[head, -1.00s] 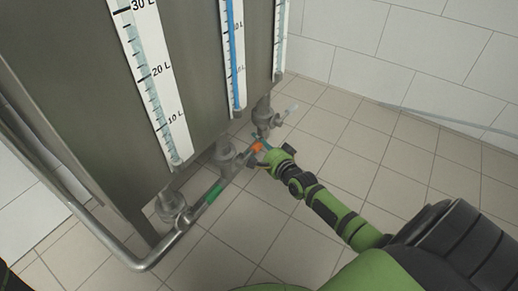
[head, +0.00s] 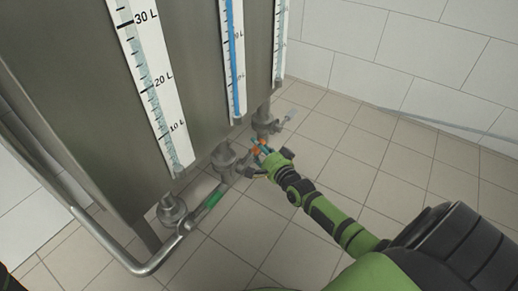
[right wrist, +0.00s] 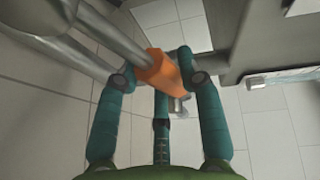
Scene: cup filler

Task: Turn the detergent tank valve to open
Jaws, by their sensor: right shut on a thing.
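An orange valve handle (head: 257,150) sits low on the pipework beneath the steel tank (head: 190,90). It shows large in the right wrist view (right wrist: 160,70), joined to a grey pipe or stem. My right gripper (head: 264,153) is shut on the orange handle. In the right wrist view its teal fingers (right wrist: 162,85) stand on both sides of the handle, with another finger below it. The fingers partly hide the handle in the head view. I see no label naming the detergent tank. My left gripper is out of view.
A green handle (head: 213,198) lies along the pipe to the left, and a pale handle (head: 290,115) is farther back. A bent steel pipe (head: 150,268) runs low along the tank's front. The tiled floor (head: 400,180) on the right is clear.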

